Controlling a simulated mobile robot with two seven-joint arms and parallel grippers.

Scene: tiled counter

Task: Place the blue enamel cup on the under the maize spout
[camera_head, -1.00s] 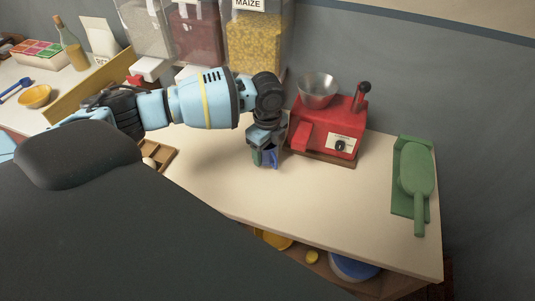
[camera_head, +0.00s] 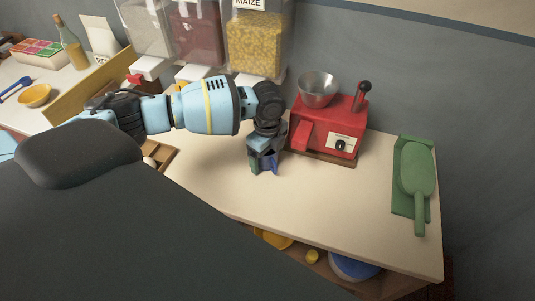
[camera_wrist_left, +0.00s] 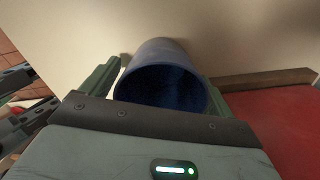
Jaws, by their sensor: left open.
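The blue enamel cup (camera_wrist_left: 160,88) stands on the counter between the open fingers of my left gripper, its round mouth facing the left wrist camera. In the head view only a sliver of the blue cup (camera_head: 270,161) shows between the fingers of my left gripper (camera_head: 263,168), which point down at the counter left of the red machine. Whether the fingers touch the cup I cannot tell. The clear maize dispenser (camera_head: 257,45), with yellow grain and a MAIZE label, is at the back wall; my left arm mostly hides its spout.
The red machine (camera_head: 325,128) with a metal bowl (camera_head: 318,88) stands close right of the gripper. A green scoop (camera_head: 417,172) lies at the right end. Two other dispensers stand left of the maize. The front middle counter (camera_head: 320,205) is clear.

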